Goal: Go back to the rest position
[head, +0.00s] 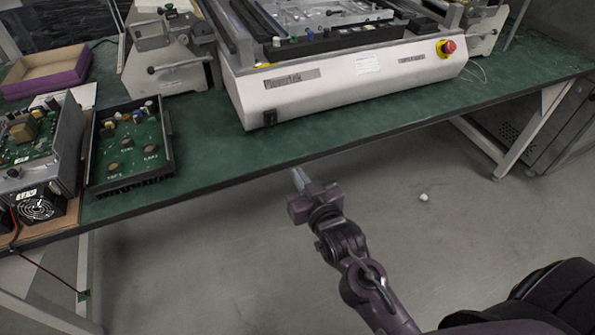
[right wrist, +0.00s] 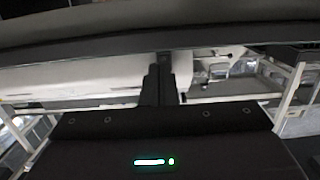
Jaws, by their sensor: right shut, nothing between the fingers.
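My right gripper (head: 299,178) shows in the head view, in front of the green table's front edge and below the white machine. Its fingers are together and hold nothing. In the right wrist view the dark fingers (right wrist: 161,85) lie side by side in the middle, with the table edge (right wrist: 60,47) crossing above them. My right arm reaches up from the bottom right of the head view. My left gripper does not show in either view.
The green table (head: 240,155) carries a white machine (head: 340,85) with a red button (head: 447,47), a black tray (head: 128,145) with a circuit board, and a purple-sided box (head: 45,75). A small white scrap (head: 423,197) lies on the floor. The floor in front is mostly clear.

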